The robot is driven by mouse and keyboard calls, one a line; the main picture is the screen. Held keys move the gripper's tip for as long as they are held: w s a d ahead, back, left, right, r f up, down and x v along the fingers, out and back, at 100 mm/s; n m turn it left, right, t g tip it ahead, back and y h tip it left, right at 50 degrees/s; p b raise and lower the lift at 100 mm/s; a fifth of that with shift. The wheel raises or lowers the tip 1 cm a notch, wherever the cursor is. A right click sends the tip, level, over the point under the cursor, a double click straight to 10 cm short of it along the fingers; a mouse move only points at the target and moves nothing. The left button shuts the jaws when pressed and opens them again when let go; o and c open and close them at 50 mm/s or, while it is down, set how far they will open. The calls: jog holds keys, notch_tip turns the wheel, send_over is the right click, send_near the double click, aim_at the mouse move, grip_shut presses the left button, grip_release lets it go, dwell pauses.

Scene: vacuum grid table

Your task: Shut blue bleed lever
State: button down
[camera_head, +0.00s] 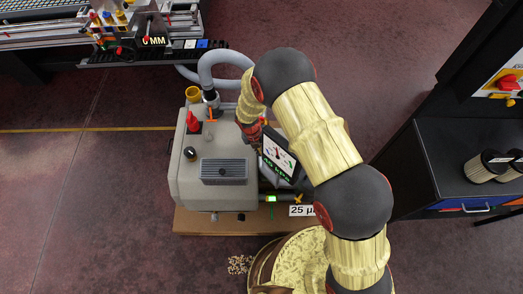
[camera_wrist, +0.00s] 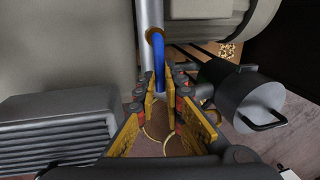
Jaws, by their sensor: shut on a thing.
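The blue bleed lever (camera_wrist: 159,62) shows in the wrist view as a curved blue handle. It comes off a brass-coloured fitting on an upright grey pipe (camera_wrist: 147,18), and its lower end runs down between my fingertips. My gripper (camera_wrist: 168,92) is shut on it, with the yellow finger pads on either side. In the head view my arm hides the lever and most of my gripper at the right side of the grey pump unit (camera_head: 190,165).
A ribbed dark block (camera_wrist: 60,130) lies left of my fingers, and a dark cylinder with a handle (camera_wrist: 250,100) is close on the right. In the head view, a grey hose (camera_head: 205,70) rises behind the unit, and a dark cabinet (camera_head: 450,165) stands at the right.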

jog(key=shift+w+a, duration=0.1)
jog(key=shift+w, duration=0.05)
jog(key=c, duration=1.9)
grip_release()
jog(key=r, duration=0.4)
jog(key=a+r, duration=0.1)
jog(key=r, duration=0.3)
jog(key=a+r, duration=0.1)
jog(key=r, duration=0.2)
jog(key=shift+s+a+r, duration=0.1)
jog(key=shift+s+r, duration=0.1)
jog(key=shift+r, duration=0.2)
